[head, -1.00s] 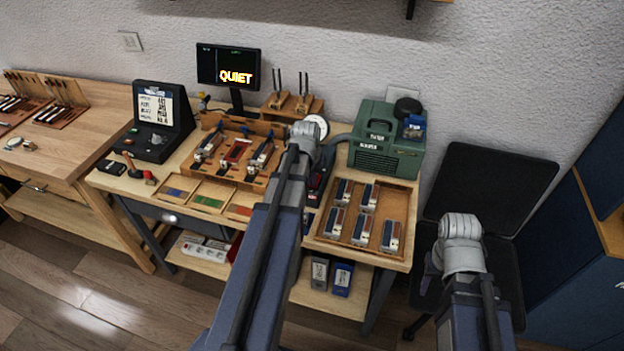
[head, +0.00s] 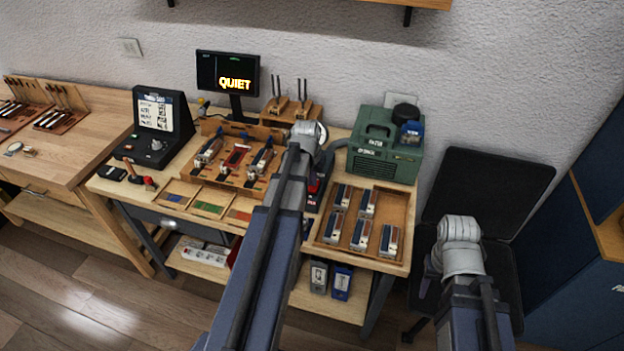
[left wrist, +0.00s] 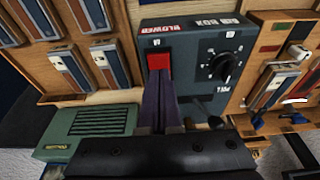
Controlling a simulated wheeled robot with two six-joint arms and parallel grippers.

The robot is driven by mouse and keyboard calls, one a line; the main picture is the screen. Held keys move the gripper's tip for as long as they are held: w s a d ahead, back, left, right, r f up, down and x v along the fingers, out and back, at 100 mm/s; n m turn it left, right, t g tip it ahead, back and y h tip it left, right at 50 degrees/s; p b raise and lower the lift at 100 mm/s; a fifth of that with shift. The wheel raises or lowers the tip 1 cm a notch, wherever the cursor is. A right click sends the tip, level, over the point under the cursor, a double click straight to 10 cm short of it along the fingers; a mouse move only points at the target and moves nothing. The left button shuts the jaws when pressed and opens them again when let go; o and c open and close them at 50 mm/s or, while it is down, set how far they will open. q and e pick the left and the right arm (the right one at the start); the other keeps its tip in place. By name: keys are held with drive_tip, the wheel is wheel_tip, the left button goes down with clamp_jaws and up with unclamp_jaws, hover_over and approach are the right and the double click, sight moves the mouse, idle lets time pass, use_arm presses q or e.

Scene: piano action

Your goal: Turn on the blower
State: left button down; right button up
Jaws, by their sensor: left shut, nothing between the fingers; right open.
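The dark control box (left wrist: 205,50), lettered "BLOWER" and "AIR BOX", fills the middle of the left wrist view. It carries a red switch (left wrist: 158,60) and a black dial (left wrist: 222,67). My left gripper (left wrist: 160,82) is shut and empty, its fingertips at the near edge of the red switch; I cannot tell whether they touch it. In the head view my left arm mostly hides the box (head: 314,190). The green machine (head: 372,160) stands on the bench and also shows in the left wrist view (left wrist: 90,122). My right gripper (head: 433,268) shows only partly, beside the bench's right end.
A wooden tray (head: 319,241) of small blocks lies right of the box. A wooden rack (head: 190,176) with tools stands left of it. A monitor (head: 228,72) reads "QUIET". A dark chair (head: 487,190) stands at the right of the bench.

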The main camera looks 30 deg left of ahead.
sight(312, 190)
use_arm(q)
drive_tip(key=p+v, duration=0.2)
drive_tip(key=v, duration=0.1)
drive_tip(key=p+v, duration=0.1)
drive_tip(key=p, duration=0.1)
drive_tip(key=shift+w+r, duration=0.2)
drive_tip(key=shift+r, duration=0.15)
drive_tip(key=s+r+p, duration=0.4)
drive_tip(key=r+p, duration=0.3)
drive_tip(key=p, duration=0.1)
drive_tip(key=shift+s+d+r, duration=0.2)
drive_tip(key=shift+d+r, duration=0.2)
drive_tip(key=shift+d, duration=0.1)
drive_tip(key=s+d+f+m+g+b, duration=0.1)
drive_tip(key=s+d+f+m+b, duration=0.1)
drive_tip(key=d, duration=0.7)
drive_tip(key=s+d+f+m+g+b, duration=0.1)
drive_tip(key=s+d+f+m+b, duration=0.1)
drive_tip(key=s+d, duration=0.4)
drive_tip(key=s+d+f+m+g+b, duration=0.1)
drive_tip(key=s+d+f+b, duration=0.3)
drive_tip(key=d, duration=1)
drive_tip(key=shift+s+f+m+y, duration=0.15)
drive_tip(key=shift+f+m+y, duration=0.25)
drive_tip(key=shift+m, duration=0.4)
